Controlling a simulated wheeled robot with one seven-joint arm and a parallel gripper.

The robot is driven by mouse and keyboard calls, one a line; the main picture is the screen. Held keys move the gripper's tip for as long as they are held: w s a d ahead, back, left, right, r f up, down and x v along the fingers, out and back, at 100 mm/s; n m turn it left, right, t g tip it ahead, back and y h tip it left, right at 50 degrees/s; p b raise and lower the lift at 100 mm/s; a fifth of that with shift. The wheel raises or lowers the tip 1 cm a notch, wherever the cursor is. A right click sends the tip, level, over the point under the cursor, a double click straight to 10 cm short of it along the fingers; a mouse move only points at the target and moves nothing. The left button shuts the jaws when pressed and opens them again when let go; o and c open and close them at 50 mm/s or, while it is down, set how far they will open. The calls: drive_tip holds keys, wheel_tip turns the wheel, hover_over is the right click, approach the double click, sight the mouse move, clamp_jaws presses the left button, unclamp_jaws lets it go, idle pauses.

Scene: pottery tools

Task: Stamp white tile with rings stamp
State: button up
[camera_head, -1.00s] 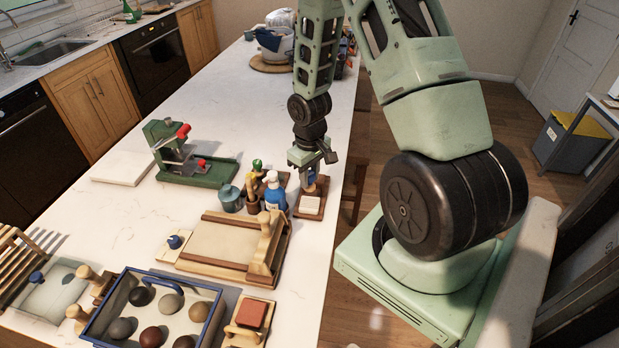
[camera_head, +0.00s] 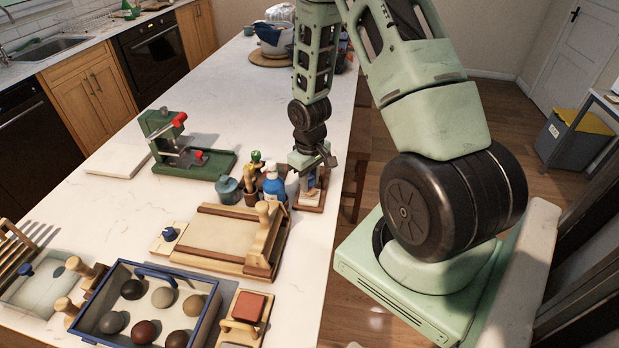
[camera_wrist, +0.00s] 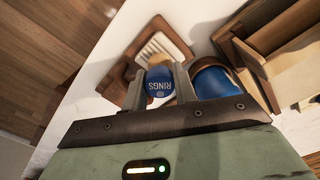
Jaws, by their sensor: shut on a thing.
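The rings stamp (camera_wrist: 159,88) shows its blue end, lettered RINGS, between the fingers in the wrist view. My gripper (camera_head: 311,178) is shut on it and points down at the right edge of the counter. The white tile (camera_head: 307,200) lies on a small wooden board (camera_head: 318,206) just below my gripper. In the wrist view, a pale, striped-looking surface (camera_wrist: 168,48) in a wooden surround lies beyond the stamp. The stamp's lower face is hidden, so I cannot tell whether it touches the tile.
A blue-and-white bottle (camera_head: 273,186) and a tool pot (camera_head: 252,186) stand close left of my gripper. The counter's far middle is clear.

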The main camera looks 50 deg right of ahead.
drive_tip(key=shift+f+b, duration=0.45)
drive_tip(key=shift+f, duration=0.15)
idle(0.7)
drive_tip(key=shift+r, duration=0.15)
idle(0.5)
wheel_tip(320, 180, up, 6)
drive_tip(key=p, duration=0.5)
drive_tip(key=shift+f, duration=0.2)
idle(0.4)
drive_tip(key=shift+f+b, duration=1.85)
drive_tip(key=shift+f, duration=0.5)
drive_tip(key=shift+f+b, duration=0.45)
drive_tip(key=shift+f, duration=0.1)
